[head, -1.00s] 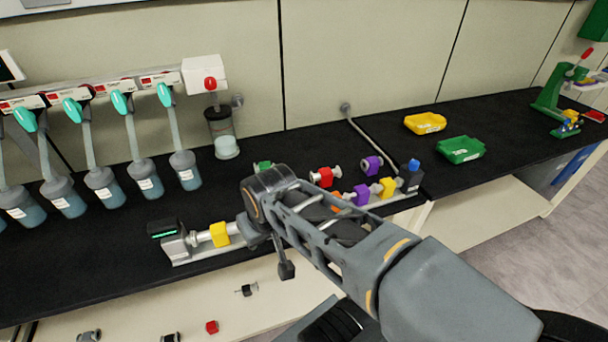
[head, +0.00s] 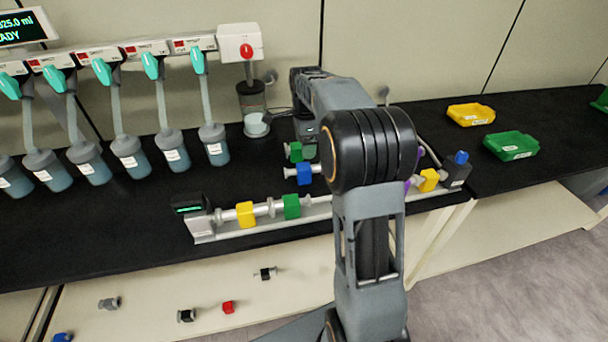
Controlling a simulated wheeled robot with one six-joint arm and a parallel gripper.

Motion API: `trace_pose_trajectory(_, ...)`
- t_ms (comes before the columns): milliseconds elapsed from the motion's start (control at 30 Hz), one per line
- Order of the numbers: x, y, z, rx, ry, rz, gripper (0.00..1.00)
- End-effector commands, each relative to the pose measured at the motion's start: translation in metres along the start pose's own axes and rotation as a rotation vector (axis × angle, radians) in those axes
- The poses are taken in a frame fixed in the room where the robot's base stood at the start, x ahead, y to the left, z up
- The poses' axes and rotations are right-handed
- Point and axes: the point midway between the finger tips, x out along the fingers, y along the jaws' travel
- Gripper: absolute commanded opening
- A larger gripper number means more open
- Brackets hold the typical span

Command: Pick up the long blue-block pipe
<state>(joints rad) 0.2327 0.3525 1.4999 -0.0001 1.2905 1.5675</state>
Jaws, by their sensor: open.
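A blue-block pipe (head: 304,174) lies on the black bench, behind the rail, in the head view. A pale pipe end sticks out at its left; its right end runs close to my arm, so I cannot judge its full length. My gripper (head: 308,142) is at the end of my bent arm, just behind and above the blue block. It is small and partly hidden; its jaws look open, with nothing seen between them. A green-block pipe (head: 294,151) lies just behind the blue one, close to the gripper.
A rail (head: 240,235) along the bench's front edge holds yellow and green block pipes. Bottles (head: 215,150) hang at the left. A clear cylinder (head: 255,122) stands behind. Yellow (head: 470,114) and green (head: 511,146) trays lie right. Small parts, one blue (head: 62,338), lie below.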

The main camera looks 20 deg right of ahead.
Motion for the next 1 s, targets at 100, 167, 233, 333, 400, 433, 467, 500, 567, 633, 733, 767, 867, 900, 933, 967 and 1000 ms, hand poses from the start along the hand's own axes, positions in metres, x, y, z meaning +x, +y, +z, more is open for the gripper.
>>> trace_pose_trajectory(100,0.024,0.0,0.0,0.004,0.0,0.004,0.72)
trace_pose_trajectory(167,0.034,0.0,0.001,0.003,0.0,0.003,0.72)
trace_pose_trajectory(233,0.044,0.0,0.001,0.001,0.0,0.002,0.72)
trace_pose_trajectory(333,0.056,0.0,0.001,0.0,0.0,0.001,0.72)
trace_pose_trajectory(400,0.061,0.0,0.001,0.0,0.0,0.001,0.72)
trace_pose_trajectory(433,0.063,0.0,0.002,-0.001,0.0,0.0,0.72)
trace_pose_trajectory(467,0.064,0.0,0.002,-0.001,0.0,-0.001,0.72)
trace_pose_trajectory(500,0.066,0.0,0.002,-0.001,0.0,-0.001,0.72)
trace_pose_trajectory(567,0.068,0.0,0.002,-0.001,0.0,0.0,0.72)
trace_pose_trajectory(633,0.075,0.0,0.002,-0.001,0.0,0.002,0.72)
trace_pose_trajectory(733,0.088,0.0,0.003,-0.001,0.0,0.002,0.72)
trace_pose_trajectory(767,0.093,0.0,0.003,-0.001,0.0,0.003,0.72)
trace_pose_trajectory(867,0.105,0.0,0.003,-0.001,0.0,0.001,0.72)
trace_pose_trajectory(900,0.109,0.0,0.003,-0.001,0.0,0.001,0.72)
trace_pose_trajectory(933,0.112,-0.001,0.003,-0.001,0.0,0.0,0.72)
trace_pose_trajectory(967,0.114,-0.001,0.003,-0.001,0.0,0.0,0.72)
trace_pose_trajectory(1000,0.116,0.0,0.003,-0.001,0.0,0.0,0.72)
